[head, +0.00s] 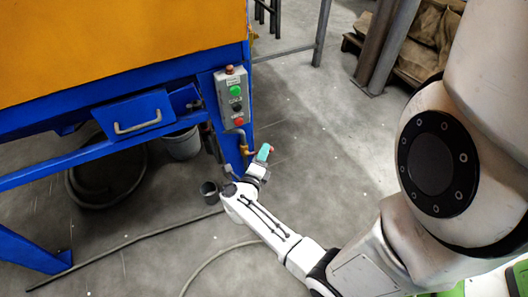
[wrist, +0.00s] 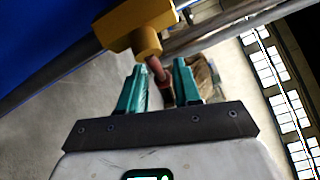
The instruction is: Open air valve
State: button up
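The air valve has a yellow brass body (wrist: 132,24) at the top of the wrist view. Its reddish lever (wrist: 157,72) reaches down between the fingers of my gripper (wrist: 158,68). The two teal fingers stand apart on either side of the lever, with visible gaps, so my gripper looks open around it. In the head view the brass valve fitting (head: 244,147) sits on the blue leg below the control box. My gripper (head: 264,153) is just right of it, with a bit of red showing at the fingertips. My gripper hides part of the valve there.
A grey control box (head: 234,98) with green and red buttons is mounted above the valve. A blue machine leg (head: 247,80) stands close to my gripper. Floor to the right is open.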

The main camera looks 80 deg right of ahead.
jog(key=shift+d, duration=0.8)
jog(key=shift+c, duration=0.3)
grip_shut()
